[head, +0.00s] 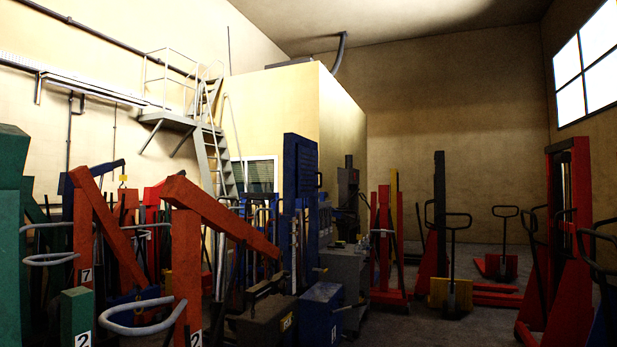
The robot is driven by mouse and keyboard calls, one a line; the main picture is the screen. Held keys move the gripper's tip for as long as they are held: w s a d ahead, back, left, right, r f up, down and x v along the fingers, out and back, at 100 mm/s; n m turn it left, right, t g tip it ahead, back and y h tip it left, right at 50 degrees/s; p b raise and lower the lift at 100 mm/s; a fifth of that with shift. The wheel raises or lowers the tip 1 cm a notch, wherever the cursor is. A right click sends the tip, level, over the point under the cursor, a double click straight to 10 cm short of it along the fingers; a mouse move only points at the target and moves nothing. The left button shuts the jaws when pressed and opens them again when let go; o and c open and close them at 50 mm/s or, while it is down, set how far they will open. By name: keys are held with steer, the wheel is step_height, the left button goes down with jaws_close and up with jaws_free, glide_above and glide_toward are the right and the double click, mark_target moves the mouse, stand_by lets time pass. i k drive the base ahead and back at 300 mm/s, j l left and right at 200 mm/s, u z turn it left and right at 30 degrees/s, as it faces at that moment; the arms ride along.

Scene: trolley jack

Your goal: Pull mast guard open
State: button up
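Several lifting machines with upright masts stand in the hall, and I cannot tell which one carries the mast guard. A tall blue mast (300,165) rises near the middle. A large red mast frame (580,200) stands at the right. A dark mast with a red lower part (439,190) stands farther back, right of the middle. No separate guard panel or its handle can be made out on any of them. My gripper is not in view.
Orange-red crane arms (225,225) with grey loop handles (135,316) crowd the left front. A green post (10,230) stands at the left edge.

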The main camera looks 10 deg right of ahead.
mark_target(307, 172)
steer(key=i+z, duration=0.1)
steer(key=z, duration=0.5)
steer(key=i+z, duration=0.2)
steer(key=i, duration=0.7)
steer(key=i+z, duration=0.15)
steer(key=i, duration=2.9)
steer(key=i+j+u, duration=0.25)
steer(key=i+u, duration=0.15)
steer(key=i, duration=0.3)
steer(key=i+u, duration=0.45)
steer(key=i, duration=0.3)
steer(key=i+l+u, duration=0.25)
steer(key=i+u, duration=0.15)
steer(key=i, duration=0.3)
